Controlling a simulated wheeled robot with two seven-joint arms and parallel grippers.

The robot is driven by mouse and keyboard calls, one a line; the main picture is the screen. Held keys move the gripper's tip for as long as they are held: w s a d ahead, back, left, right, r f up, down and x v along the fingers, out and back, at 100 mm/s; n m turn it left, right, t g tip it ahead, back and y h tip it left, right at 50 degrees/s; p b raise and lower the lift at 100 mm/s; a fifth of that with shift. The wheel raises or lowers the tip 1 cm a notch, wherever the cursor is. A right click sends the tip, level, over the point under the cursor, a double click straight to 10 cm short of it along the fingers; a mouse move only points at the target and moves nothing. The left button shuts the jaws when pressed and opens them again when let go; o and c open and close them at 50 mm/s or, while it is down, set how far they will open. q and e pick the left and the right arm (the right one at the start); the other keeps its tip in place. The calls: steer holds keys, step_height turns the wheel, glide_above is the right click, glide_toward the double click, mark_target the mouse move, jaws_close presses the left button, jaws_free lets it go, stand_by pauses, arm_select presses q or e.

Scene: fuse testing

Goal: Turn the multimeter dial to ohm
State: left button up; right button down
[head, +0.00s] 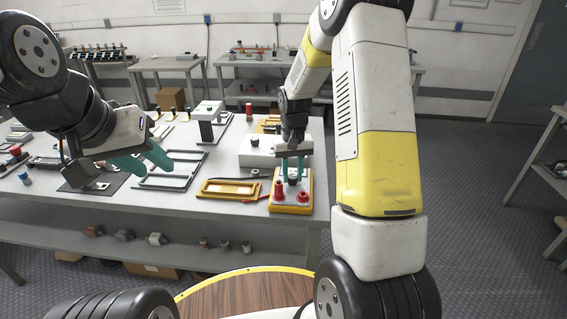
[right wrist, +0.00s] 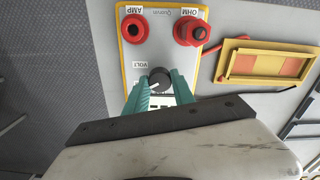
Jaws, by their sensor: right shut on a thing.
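The multimeter (head: 303,203) is a yellow-edged box with a grey face at the front right of the table. It also shows in the right wrist view (right wrist: 164,38), with two red knobs or sockets near labels AMP and OHM. Its black dial (right wrist: 159,77) has a white pointer line slanting to the lower left in that view, near the VOLT label. My right gripper (head: 292,166) reaches down from above and is shut on the dial, one teal finger on each side (right wrist: 160,92). My left gripper (head: 160,168) is open and empty above the table, left of the multimeter.
A yellow tray (head: 203,188) lies just left of the multimeter. A white block-like device (head: 256,151) stands behind it. Dark frames (head: 148,182) lie below and beside my left gripper. The table's front edge is close to the multimeter.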

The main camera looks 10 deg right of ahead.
steer(key=c, duration=1.1)
jaws_free()
steer(key=shift+o, duration=0.2)
steer(key=shift+r, duration=3.95)
steer(key=shift+r, duration=0.1)
step_height(320, 180, up, 6)
steer(key=t, duration=0.1)
glide_above(292, 176)
steer(key=s, duration=0.3)
steer(key=s+r+t+y, duration=0.1)
steer(key=s+r+t, duration=0.1)
steer(key=s+r, duration=0.55)
steer(key=s+a+r+t+y, duration=0.1)
steer(key=s+a+r+t, duration=0.1)
steer(key=s, duration=1.1)
steer(key=shift+s+r+n+t, duration=0.35)
steer(key=shift+r+n+t, duration=0.05)
steer(key=shift+r+t, duration=0.2)
